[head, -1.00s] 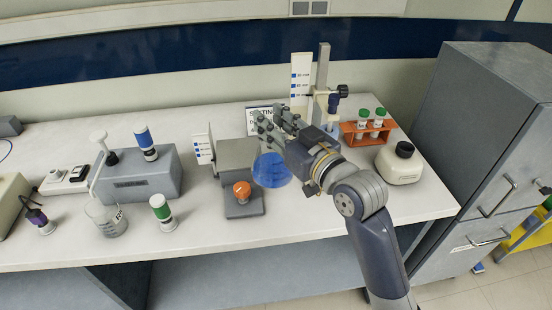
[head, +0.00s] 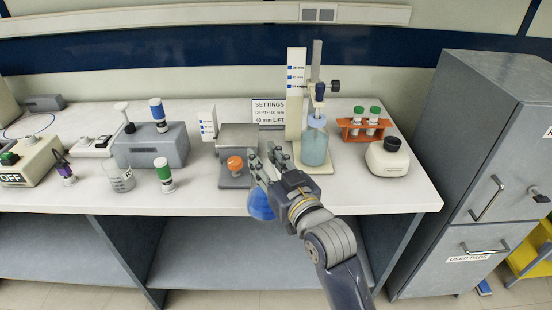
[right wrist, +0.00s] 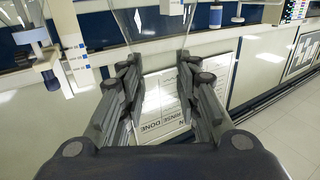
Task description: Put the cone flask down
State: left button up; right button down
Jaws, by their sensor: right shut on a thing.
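The cone flask (head: 260,205), with blue contents, is in my right gripper (head: 264,163) in the head view. The gripper is shut on its upper part, and the flask's lower body shows just below the fingers, by the bench's front edge. I cannot tell its height above the bench (head: 205,195). In the right wrist view, the fingers (right wrist: 158,80) stand on both sides of the clear glass. The fingers hide the neck in the head view. My left gripper is not in view.
A grey device with an orange knob (head: 235,164) stands just left of the gripper. Behind are a blue-filled bottle (head: 314,146) on a ruled stand, an orange tube rack (head: 364,131) and a white bottle (head: 388,160). Bare bench lies front right and front left.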

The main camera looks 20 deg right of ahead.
jog(key=w, duration=0.1)
jog(key=w+d, duration=0.1)
jog(key=w, duration=0.1)
jog(key=shift+w+d+p, duration=0.2)
jog(key=shift+d+p, duration=0.1)
jog(key=shift+d, duration=0.1)
pick_arm(q)
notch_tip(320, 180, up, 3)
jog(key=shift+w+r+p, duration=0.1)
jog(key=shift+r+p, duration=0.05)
jog(key=shift+p, duration=1.05)
pick_arm(e)
jog(key=w+d+f, duration=0.4)
jog(key=w+d, duration=0.1)
jog(key=w, duration=0.4)
jog(key=shift+f, duration=0.45)
jog(key=c, duration=1.5)
grip_release()
jog(key=shift+f, duration=0.1)
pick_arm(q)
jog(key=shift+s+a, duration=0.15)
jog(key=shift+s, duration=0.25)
pick_arm(e)
jog(key=o, duration=0.3)
